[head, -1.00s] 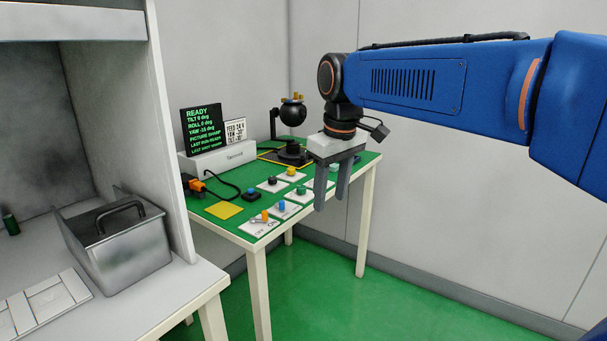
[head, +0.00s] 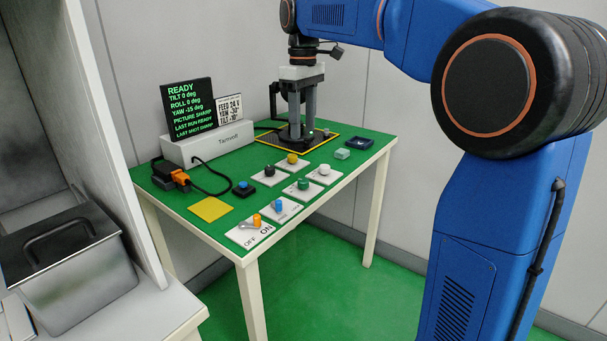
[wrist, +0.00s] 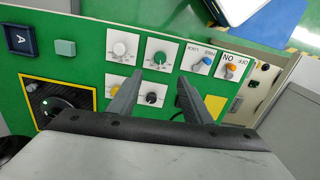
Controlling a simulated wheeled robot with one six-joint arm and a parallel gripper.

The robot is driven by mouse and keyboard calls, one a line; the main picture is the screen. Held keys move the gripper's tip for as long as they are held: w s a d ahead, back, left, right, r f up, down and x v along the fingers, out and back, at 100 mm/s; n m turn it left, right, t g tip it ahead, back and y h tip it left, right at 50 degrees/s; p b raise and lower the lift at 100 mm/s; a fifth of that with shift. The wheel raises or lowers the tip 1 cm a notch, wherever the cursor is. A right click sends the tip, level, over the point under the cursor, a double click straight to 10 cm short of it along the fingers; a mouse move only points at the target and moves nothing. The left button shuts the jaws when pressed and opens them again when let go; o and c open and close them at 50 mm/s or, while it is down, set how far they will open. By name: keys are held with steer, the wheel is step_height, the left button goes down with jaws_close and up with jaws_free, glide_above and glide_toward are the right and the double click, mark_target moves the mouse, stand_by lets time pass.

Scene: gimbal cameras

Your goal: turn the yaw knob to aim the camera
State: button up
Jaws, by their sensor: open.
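The control knobs sit on white plates on the green table: yellow (head: 292,158), black (head: 269,171), white (head: 324,170), green (head: 303,184), blue (head: 278,205) and orange (head: 257,220). I cannot read which is the yaw knob. The display (head: 190,108) reads READY, TILT 0, ROLL 0, YAW -15 deg, PICTURE SHARP. A card (head: 229,115) reads FEED 24 V, YAW -30°, TILT -10°. My gripper (head: 303,118) points down, open and empty, in front of the gimbal camera (head: 276,100), mostly hiding it. In the wrist view, the fingers flank the black knob (wrist: 150,98), apart from it.
A teal block (head: 342,154) and a dark tray (head: 359,143) are at the right. A grey bin (head: 75,282) stands left.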

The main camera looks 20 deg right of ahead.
mark_target(303, 180)
step_height(303, 180, down, 15)
steer(key=shift+f, duration=0.15)
stand_by(0.4)
steer(key=shift+c, duration=0.4)
steer(key=c, duration=1)
